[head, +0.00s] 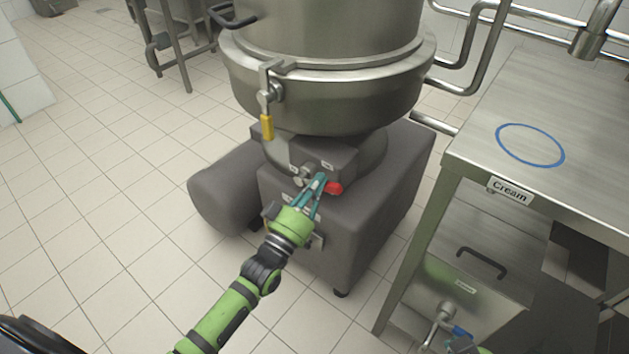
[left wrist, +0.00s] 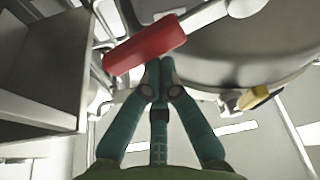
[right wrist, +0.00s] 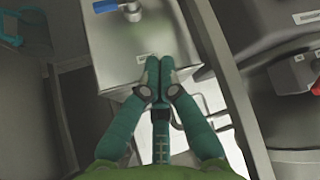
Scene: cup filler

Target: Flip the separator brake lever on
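The separator (head: 330,80) is a large steel bowl on a grey base. Its brake lever has a red handle (head: 334,187) low on the front of the base, on a metal stem. My left gripper (head: 321,181) is at the red handle, just to its left in the head view. In the left wrist view the red handle (left wrist: 145,48) lies just beyond the closed fingertips, not between them; I cannot tell if they touch. My right gripper (right wrist: 158,66) is shut and empty in the right wrist view. The red handle (right wrist: 315,72) also shows at that view's right edge.
A yellow-handled lever (head: 267,127) hangs from the bowl's side, above the left gripper. A steel table (head: 580,125) with a blue ring (head: 530,145) and a Cream label stands at right. Below it is a steel container (head: 470,285) with a blue-handled tap.

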